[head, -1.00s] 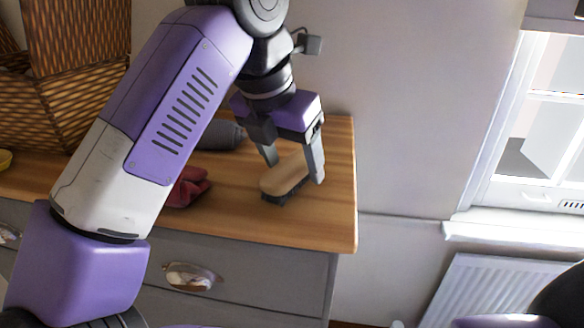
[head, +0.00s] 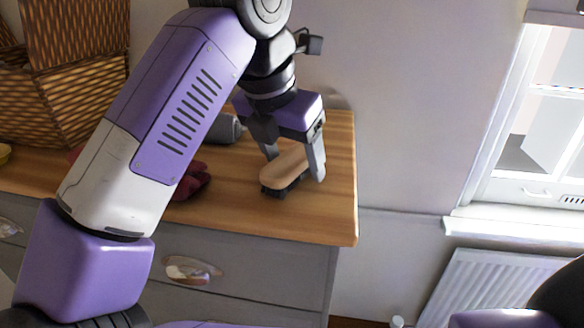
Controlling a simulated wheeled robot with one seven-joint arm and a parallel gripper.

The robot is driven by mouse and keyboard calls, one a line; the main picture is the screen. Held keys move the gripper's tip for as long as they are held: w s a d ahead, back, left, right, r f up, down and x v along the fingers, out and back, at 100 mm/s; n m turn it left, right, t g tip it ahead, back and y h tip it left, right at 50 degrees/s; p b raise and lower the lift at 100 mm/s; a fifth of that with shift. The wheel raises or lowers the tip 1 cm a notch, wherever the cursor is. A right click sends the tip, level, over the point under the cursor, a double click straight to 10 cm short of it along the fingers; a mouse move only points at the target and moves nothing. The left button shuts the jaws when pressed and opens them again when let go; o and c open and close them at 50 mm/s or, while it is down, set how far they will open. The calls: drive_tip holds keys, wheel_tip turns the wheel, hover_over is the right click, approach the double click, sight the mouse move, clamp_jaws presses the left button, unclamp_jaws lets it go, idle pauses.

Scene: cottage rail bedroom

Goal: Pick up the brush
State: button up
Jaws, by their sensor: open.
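The brush (head: 284,171) has a tan wooden back and dark bristles that face down. It lies on the wooden top of the dresser (head: 317,222), near the right end. My gripper (head: 294,167) is open and points down, with one finger on each side of the brush. The right finger stands close beside the brush's right end, and the left finger is partly behind it. I cannot tell whether either finger touches the brush.
A dark red cloth (head: 193,182) lies left of the brush, partly behind my arm. A grey rolled item (head: 226,129) lies behind. A wicker basket (head: 75,105) stands at the left. The wall is close behind, and the dresser top ends just to the right.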

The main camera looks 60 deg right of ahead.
sight(293, 156)
drive_tip(key=shift+f, duration=0.15)
clamp_jaws()
idle(0.4)
drive_tip(key=shift+r, duration=0.2)
drive_tip(key=shift+r+p, duration=0.35)
drive_tip(key=shift+p, duration=0.05)
wheel_tip(293, 156, up, 20)
drive_tip(key=b, duration=0.1)
drive_tip(key=shift+f, duration=0.25)
